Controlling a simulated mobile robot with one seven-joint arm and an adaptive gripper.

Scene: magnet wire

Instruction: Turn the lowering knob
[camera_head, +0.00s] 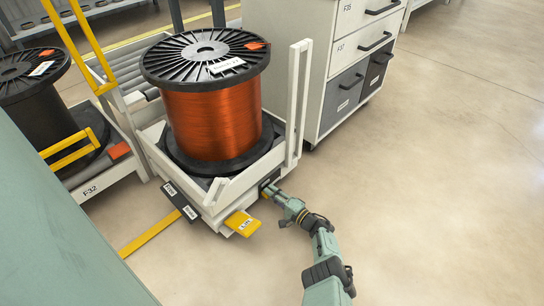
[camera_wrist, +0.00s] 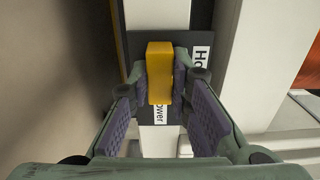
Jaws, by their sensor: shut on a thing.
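The lowering knob is a yellow block (camera_wrist: 160,72) on a black plate (camera_wrist: 202,85) in the wrist view. White labels on the plate read partly "ower" and "Ho"; the rest is hidden. My gripper (camera_wrist: 160,78) has its two purple-padded fingertips on the left and right sides of the knob, shut on it. In the head view my gripper (camera_head: 272,191) reaches the lower right side of the white cart (camera_head: 246,180); the knob is small there and mostly hidden by the fingers.
The cart carries a large copper wire spool (camera_head: 215,115). A yellow pedal (camera_head: 243,223) juts out at its front, beside black label plates (camera_head: 180,201). A drawer cabinet (camera_head: 350,60) stands behind right. A dark spool (camera_head: 40,105) is at left. The floor at right is clear.

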